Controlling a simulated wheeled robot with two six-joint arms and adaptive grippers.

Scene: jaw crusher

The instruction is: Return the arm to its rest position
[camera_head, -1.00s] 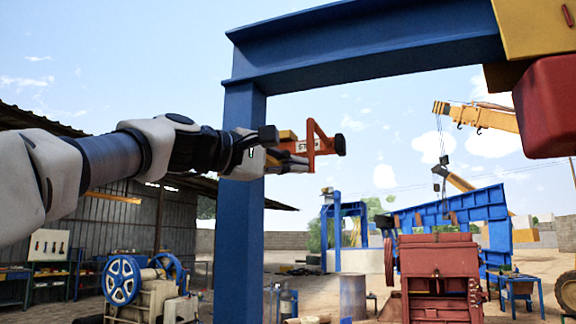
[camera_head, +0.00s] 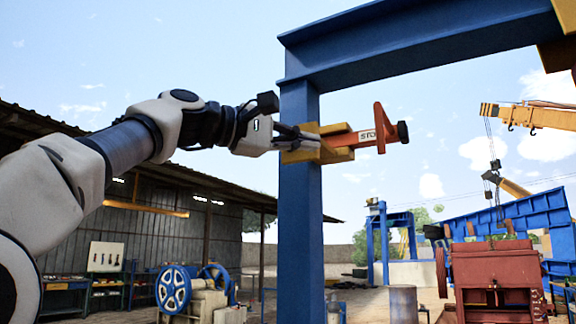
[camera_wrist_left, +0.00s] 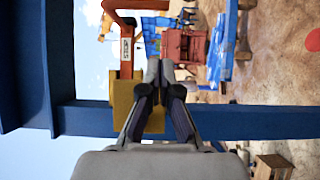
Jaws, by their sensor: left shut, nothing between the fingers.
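My left arm (camera_head: 130,145) reaches in from the left in the head view. Its gripper (camera_head: 305,140) is shut and empty, with its fingertips in front of the blue post and the yellow bracket. In the left wrist view the two fingers (camera_wrist_left: 160,72) are pressed together, overlapping the bracket in the picture. Whether they touch it cannot be told. An orange-red lever (camera_head: 381,129) with a STOP label sticks out to the right of the bracket. My right gripper is in neither view.
The yellow bracket (camera_head: 335,153) sits on the blue post (camera_head: 300,225), under a blue overhead beam (camera_head: 420,40). A red machine (camera_head: 497,280) stands at the lower right. A blue-wheeled machine (camera_head: 190,292) stands before a shed at the left. Open sky lies above the arm.

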